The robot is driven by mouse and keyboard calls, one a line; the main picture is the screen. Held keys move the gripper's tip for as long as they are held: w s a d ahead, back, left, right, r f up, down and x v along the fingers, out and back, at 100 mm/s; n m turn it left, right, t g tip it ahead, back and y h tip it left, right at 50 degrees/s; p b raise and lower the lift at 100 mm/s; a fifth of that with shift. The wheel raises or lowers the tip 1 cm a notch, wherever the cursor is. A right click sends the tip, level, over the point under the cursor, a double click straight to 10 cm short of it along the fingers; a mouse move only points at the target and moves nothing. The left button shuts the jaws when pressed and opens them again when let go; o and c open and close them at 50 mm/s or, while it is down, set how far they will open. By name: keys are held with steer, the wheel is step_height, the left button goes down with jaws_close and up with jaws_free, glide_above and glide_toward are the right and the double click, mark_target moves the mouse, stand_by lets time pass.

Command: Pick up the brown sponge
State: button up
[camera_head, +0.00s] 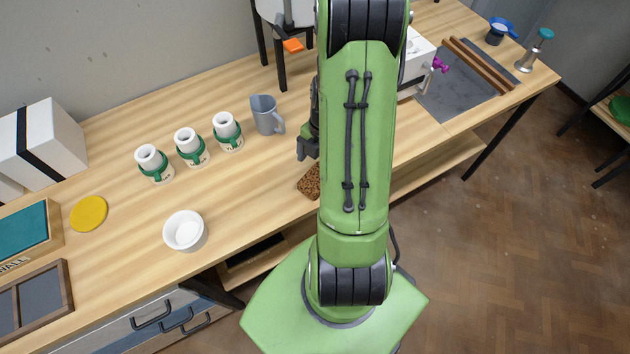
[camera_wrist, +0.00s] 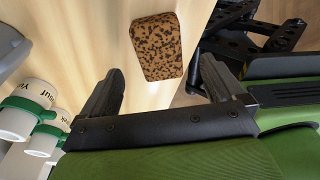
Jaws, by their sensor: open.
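The brown sponge (camera_head: 310,181) is a speckled block lying on the wooden table near its front edge, partly hidden by my arm in the head view. In the wrist view the whole sponge (camera_wrist: 157,46) shows, beyond the fingertips and roughly between their lines. My gripper (camera_wrist: 162,85) is open and empty, with its two dark fingers apart. In the head view my gripper (camera_head: 306,150) is mostly hidden behind my arm, just above and behind the sponge. The fingers do not touch the sponge in the wrist view.
A grey mug (camera_head: 265,115) and several white bottles with green bands (camera_head: 190,147) stand left of the sponge. A white bowl (camera_head: 184,231) and a yellow disc (camera_head: 89,213) lie farther left. Bare table lies between the bowl and sponge.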

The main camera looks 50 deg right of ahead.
mark_target(316, 177)
steer(key=f, duration=0.4)
steer(key=a+f+b, duration=0.1)
steer(key=f, duration=0.1)
steer(key=c, duration=1.1)
step_height(316, 177, up, 10)
steer(key=shift+r+p, duration=0.1)
steer(key=shift+p, duration=1.05)
steer(key=o, duration=0.5)
steer(key=shift+c, duration=0.2)
steer(key=c, duration=0.3)
